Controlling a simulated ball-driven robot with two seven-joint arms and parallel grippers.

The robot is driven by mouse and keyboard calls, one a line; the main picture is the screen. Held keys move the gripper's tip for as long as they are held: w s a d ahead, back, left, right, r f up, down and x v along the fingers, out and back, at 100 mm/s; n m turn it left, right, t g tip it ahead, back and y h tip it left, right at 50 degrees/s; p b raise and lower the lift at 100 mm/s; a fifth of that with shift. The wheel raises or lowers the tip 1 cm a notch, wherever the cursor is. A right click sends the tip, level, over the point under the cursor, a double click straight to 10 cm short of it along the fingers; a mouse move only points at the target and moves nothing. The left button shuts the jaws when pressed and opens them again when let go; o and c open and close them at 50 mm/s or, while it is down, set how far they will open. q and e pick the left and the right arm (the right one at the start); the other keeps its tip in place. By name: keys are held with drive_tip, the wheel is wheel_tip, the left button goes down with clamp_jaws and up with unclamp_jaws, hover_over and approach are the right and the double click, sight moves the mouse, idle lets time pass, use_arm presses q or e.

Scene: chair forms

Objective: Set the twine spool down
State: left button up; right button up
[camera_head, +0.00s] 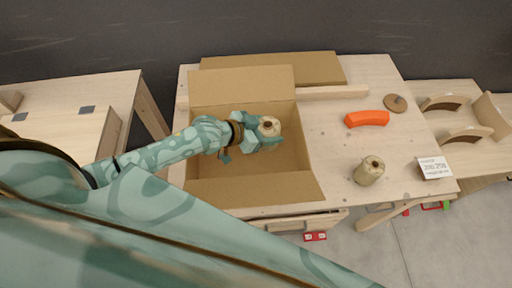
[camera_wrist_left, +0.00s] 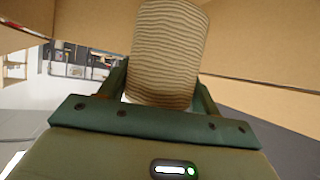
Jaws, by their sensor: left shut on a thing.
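A tan twine spool (camera_head: 269,126) with a dark hole in its top is in my left gripper (camera_head: 262,134), over the open cardboard box (camera_head: 218,172). In the left wrist view the ridged spool (camera_wrist_left: 166,55) fills the space between the fingers, with box cardboard behind it. The left gripper is shut on the spool. I cannot tell whether the spool touches the box floor. A second, similar spool (camera_head: 369,171) stands upright on the table to the right of the box. My right gripper is not in view.
The wooden table (camera_head: 335,150) also carries an orange curved piece (camera_head: 367,119), a round wooden disc with a knob (camera_head: 396,103) and a white label card (camera_head: 434,167). Curved wooden parts (camera_head: 465,134) lie on a side table at right. The box's flaps stand open.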

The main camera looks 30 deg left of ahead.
use_arm(q)
wheel_tip(320, 180, down, 10)
drive_tip(key=b, duration=0.4)
drive_tip(key=shift+r, duration=0.25)
drive_tip(key=o, duration=1.1)
drive_tip(key=shift+s, duration=0.1)
drive_tip(key=shift+c, duration=0.2)
drive_tip(key=shift+s+a+r, duration=0.15)
drive_tip(key=shift+a, duration=0.05)
drive_tip(key=p+v, duration=0.2)
drive_tip(key=v, duration=0.5)
